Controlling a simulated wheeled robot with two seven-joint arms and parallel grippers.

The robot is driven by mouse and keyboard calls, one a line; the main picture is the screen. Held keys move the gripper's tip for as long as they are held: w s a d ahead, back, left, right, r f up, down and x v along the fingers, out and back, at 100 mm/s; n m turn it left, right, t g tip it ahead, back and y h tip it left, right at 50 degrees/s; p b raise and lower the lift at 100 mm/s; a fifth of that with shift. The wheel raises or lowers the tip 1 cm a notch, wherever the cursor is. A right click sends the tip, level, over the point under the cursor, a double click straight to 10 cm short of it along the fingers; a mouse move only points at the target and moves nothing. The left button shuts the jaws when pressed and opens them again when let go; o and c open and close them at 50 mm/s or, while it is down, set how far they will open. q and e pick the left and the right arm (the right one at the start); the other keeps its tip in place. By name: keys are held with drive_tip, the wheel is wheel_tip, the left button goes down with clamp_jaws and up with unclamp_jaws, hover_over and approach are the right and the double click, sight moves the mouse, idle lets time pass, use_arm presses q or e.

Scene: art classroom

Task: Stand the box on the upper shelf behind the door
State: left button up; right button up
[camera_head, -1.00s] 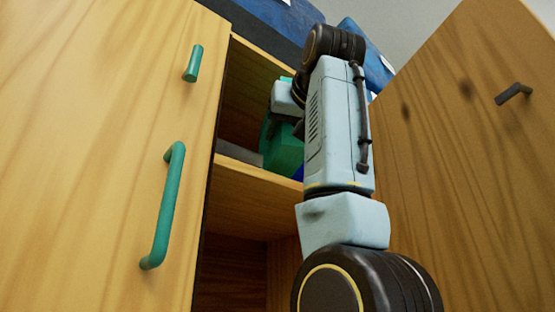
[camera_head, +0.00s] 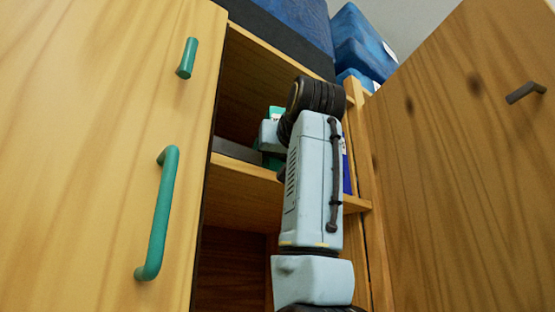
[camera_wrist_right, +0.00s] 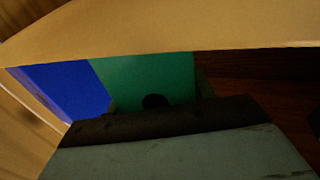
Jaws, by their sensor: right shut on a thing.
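The green box (camera_head: 271,160) is in the upper compartment of the cupboard, mostly hidden behind my right arm. Its green face also shows in the right wrist view (camera_wrist_right: 145,78), just beyond the gripper body. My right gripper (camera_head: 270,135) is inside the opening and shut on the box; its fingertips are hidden. The upper shelf (camera_head: 240,172) runs across below the box; I cannot tell whether the box touches it. The left door (camera_head: 90,150) has a teal bar handle. My left gripper is not in view.
The right door (camera_head: 460,170) stands open, with a dark handle. A blue thing (camera_head: 347,175) shows right of my arm and beside the green face in the wrist view. A grey item (camera_head: 229,150) lies at the shelf's left. Blue boxes (camera_head: 358,45) sit on top.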

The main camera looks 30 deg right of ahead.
drive_tip(key=shift+s, duration=0.1)
drive_tip(key=o, duration=0.8)
drive_tip(key=shift+f, duration=0.15)
drive_tip(key=o, duration=0.4)
drive_tip(key=shift+r, duration=0.25)
drive_tip(key=b+v, duration=0.4)
drive_tip(key=v, duration=0.8)
drive_tip(key=shift+b, duration=0.4)
